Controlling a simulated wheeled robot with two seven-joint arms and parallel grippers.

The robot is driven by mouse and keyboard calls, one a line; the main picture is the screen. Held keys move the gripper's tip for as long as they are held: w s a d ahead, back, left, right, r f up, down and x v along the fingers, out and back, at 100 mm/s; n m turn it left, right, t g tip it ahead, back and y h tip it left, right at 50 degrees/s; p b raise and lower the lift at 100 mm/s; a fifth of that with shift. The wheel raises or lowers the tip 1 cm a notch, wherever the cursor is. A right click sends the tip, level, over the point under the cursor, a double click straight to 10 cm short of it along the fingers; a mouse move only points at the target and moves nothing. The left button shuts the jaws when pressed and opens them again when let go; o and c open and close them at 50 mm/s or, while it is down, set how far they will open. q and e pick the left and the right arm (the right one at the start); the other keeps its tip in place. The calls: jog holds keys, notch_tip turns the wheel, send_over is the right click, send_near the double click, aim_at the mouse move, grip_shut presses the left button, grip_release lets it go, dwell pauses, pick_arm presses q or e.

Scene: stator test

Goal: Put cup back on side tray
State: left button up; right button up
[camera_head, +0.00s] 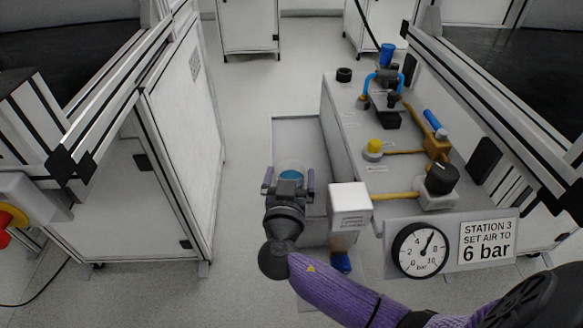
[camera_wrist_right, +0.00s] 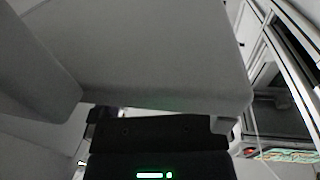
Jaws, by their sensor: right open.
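In the right wrist view a large grey surface fills most of the picture and I cannot make out the cup. My left gripper is not in view.
Right of the tray stands a panel with a yellow knob (camera_head: 375,146), brass fittings and blue hoses. A white box (camera_head: 349,205) is close to the gripper's right. A pressure gauge (camera_head: 421,250) and a sign (camera_head: 487,240) face front. Open floor (camera_head: 245,100) lies left of the tray.

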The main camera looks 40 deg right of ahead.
jog(key=p+v, duration=0.1)
jog(key=v, duration=0.9)
jog(key=shift+p, duration=0.4)
